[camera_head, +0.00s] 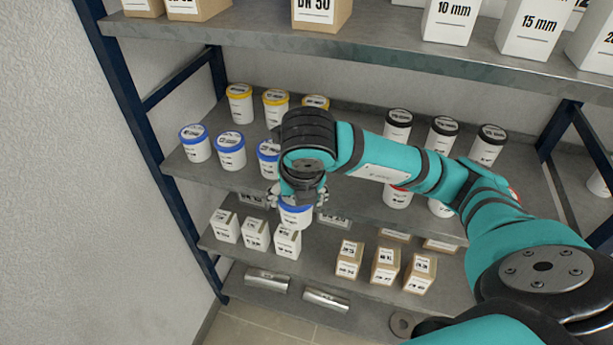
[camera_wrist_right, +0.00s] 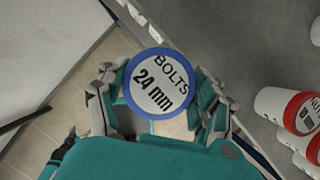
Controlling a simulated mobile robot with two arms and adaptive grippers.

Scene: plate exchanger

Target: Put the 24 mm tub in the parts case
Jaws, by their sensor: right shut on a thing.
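A white tub with a blue rim (camera_head: 296,215) is held between the fingers of my right gripper (camera_head: 297,198), in front of the shelf rack. In the right wrist view the lid of this 24 mm tub (camera_wrist_right: 159,83) reads "BOLTS 24 mm", and the fingers of my right gripper (camera_wrist_right: 160,100) close on it from both sides. The tub hangs clear in front of the shelves, with floor visible beyond it. My left gripper is not in either view. No parts case shows in these views.
Blue-lidded tubs (camera_head: 231,150), yellow-lidded tubs (camera_head: 240,103) and black-lidded tubs (camera_head: 443,134) stand on the middle shelf (camera_head: 180,165). Red-lidded tubs (camera_wrist_right: 303,115) show at right in the wrist view. Small white boxes (camera_head: 256,235) and brown boxes (camera_head: 385,266) stand below. A wall (camera_head: 60,180) borders the left.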

